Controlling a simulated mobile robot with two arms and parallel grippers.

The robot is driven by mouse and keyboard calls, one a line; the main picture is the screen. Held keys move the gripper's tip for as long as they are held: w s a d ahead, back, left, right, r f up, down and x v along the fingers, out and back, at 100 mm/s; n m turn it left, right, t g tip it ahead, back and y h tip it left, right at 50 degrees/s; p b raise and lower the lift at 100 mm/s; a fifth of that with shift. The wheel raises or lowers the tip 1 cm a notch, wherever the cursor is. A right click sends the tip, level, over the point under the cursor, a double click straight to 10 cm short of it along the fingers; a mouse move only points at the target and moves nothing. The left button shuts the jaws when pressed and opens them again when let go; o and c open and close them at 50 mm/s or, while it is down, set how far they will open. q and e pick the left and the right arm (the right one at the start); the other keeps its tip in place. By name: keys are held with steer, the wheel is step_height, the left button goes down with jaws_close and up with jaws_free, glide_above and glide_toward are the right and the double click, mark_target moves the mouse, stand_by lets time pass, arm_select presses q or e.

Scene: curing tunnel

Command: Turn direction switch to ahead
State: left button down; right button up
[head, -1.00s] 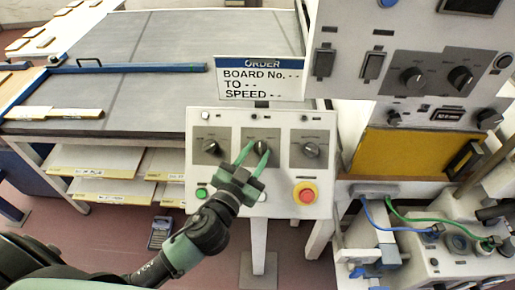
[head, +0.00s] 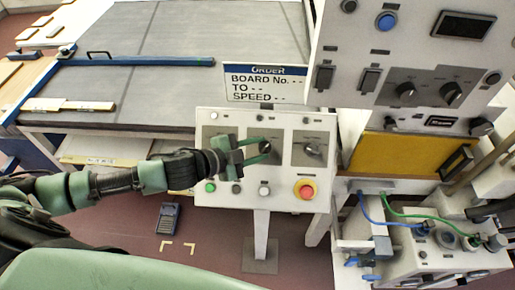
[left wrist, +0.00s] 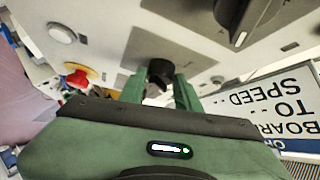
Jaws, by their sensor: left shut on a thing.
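A light grey control panel (head: 225,120) carries three dark rotary knobs in a row. Their labels are too small to read, so I cannot tell by name which is the direction switch. My left gripper (head: 269,149) is shut on the middle knob (head: 264,147), with a green finger on each side. The left wrist view also shows this black knob (left wrist: 160,73) between the fingers. The right knob (head: 313,150) is clear. The left knob is mostly hidden behind my gripper in the head view. My right gripper is not in view.
A red emergency stop button (head: 305,190) on a yellow base, a white button (head: 264,190) and a green button (head: 210,187) sit below the knobs. An order sign (head: 265,84) stands above the panel. A taller cabinet (head: 335,45) stands to the right.

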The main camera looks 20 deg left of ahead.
arm_select(q)
steer(key=shift+r+m+g, duration=0.15)
steer(key=shift+m+g, duration=0.25)
steer(key=shift+m, duration=0.1)
steer(key=c, duration=1)
jaws_free()
steer(key=shift+w, duration=0.1)
steer(key=shift+s+a+b, duration=0.3)
steer(key=shift+s+b, duration=0.05)
steer(key=shift+s, duration=0.05)
steer(key=b+v, duration=0.3)
steer(key=v, duration=0.3)
steer(key=shift+s+a+r, duration=0.15)
steer(key=shift+s+r, duration=0.1)
steer(key=shift+r, duration=0.05)
